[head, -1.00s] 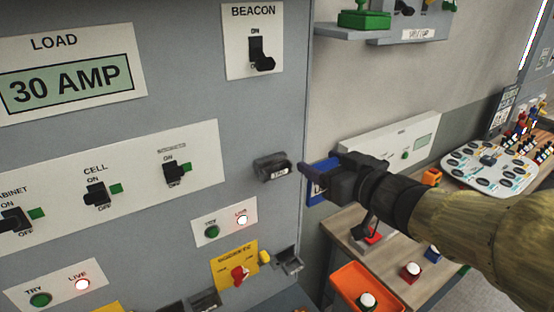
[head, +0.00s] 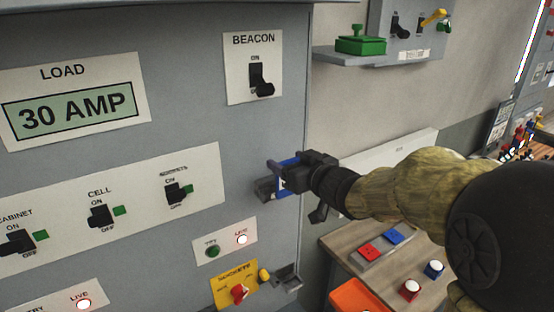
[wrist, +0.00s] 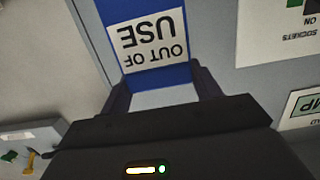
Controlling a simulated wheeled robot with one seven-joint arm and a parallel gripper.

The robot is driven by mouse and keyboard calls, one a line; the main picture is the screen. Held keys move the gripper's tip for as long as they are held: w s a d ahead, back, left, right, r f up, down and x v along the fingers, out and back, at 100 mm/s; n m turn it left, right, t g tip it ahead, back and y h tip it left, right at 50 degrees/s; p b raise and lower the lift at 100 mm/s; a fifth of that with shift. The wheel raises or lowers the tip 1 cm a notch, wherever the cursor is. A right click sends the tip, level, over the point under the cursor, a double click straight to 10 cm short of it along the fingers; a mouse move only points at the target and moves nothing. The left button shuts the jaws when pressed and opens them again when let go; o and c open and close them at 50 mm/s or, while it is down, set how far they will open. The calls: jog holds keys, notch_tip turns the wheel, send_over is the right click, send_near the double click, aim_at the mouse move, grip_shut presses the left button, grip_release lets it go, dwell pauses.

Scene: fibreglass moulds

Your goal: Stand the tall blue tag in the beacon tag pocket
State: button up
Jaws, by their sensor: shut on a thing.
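The blue tag (head: 284,186) is held in my gripper (head: 284,170), which is shut on it at the right edge of the grey panel. In the wrist view the tag (wrist: 148,75) carries a white label reading OUT OF USE, upside down, between my fingers (wrist: 163,92). The dark tag pocket (head: 264,189) sits on the panel below the BEACON switch (head: 261,79). In the head view the tag overlaps the pocket's right side. I cannot tell whether the tag's lower end is inside the pocket or in front of it.
Left of the pocket is a switch plate (head: 140,215). Below are a lamp plate (head: 225,243), a yellow SOCKETS plate (head: 235,287) and another small holder (head: 287,278). A bench (head: 345,248) with red and blue buttons stands at the right. A shelf (head: 365,55) is above.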

aim_at(268, 147)
jog(key=x, duration=0.1)
jog(key=p+x, duration=0.1)
jog(key=x, duration=0.1)
jog(key=r+x, duration=0.1)
jog(key=x, duration=0.1)
jog(key=shift+w+a+p, duration=0.2)
jog(key=shift+p, duration=0.1)
jog(key=shift+w+a+f, duration=0.15)
jog(key=shift+w+a, duration=0.05)
jog(key=shift+w, duration=0.15)
jog(key=shift+s+d, duration=0.1)
notch_tip(268, 147, down, 3)
jog(key=shift+f+p, duration=0.25)
jog(key=shift+p, duration=0.55)
